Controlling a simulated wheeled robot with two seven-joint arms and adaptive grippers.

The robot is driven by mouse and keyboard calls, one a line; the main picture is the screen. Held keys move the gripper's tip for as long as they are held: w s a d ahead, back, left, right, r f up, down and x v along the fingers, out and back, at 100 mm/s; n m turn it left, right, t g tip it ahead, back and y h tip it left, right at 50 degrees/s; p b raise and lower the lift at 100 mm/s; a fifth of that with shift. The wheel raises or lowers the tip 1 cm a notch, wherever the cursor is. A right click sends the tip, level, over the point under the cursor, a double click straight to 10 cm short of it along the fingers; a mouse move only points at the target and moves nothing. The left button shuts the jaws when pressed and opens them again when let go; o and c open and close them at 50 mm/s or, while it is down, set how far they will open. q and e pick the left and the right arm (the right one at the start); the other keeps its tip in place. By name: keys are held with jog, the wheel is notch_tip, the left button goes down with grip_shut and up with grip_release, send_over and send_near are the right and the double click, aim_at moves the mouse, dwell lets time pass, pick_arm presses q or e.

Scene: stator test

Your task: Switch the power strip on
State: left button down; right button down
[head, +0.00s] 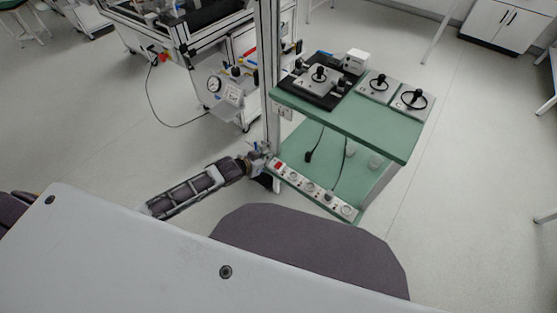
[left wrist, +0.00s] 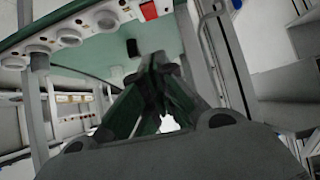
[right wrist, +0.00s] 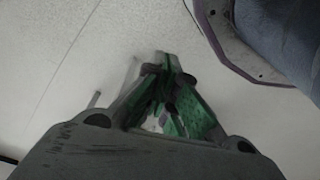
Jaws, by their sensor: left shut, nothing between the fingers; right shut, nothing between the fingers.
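The white power strip (head: 312,188) lies along the front edge of the green cart's lower shelf in the head view, with a row of round sockets. Its red switch (head: 278,166) is at the strip's left end; it also shows near the top of the left wrist view (left wrist: 149,10). My left gripper (head: 264,158) is shut and empty, close beside the switch end; whether it touches the strip cannot be told. In the left wrist view its fingertips (left wrist: 160,60) are below the switch. My right gripper (right wrist: 163,62) is shut and empty above bare floor, away from the strip.
The green cart's top (head: 380,133) carries a black plate and several grey devices with black knobs. A metal post (head: 268,75) stands beside my left gripper. Black cables (head: 321,142) hang to the lower shelf.

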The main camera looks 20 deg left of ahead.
aim_at(278, 165)
pick_arm(q)
jog(key=shift+w+f, duration=0.1)
pick_arm(e)
jog(key=shift+s+f, duration=0.1)
dwell(0.4)
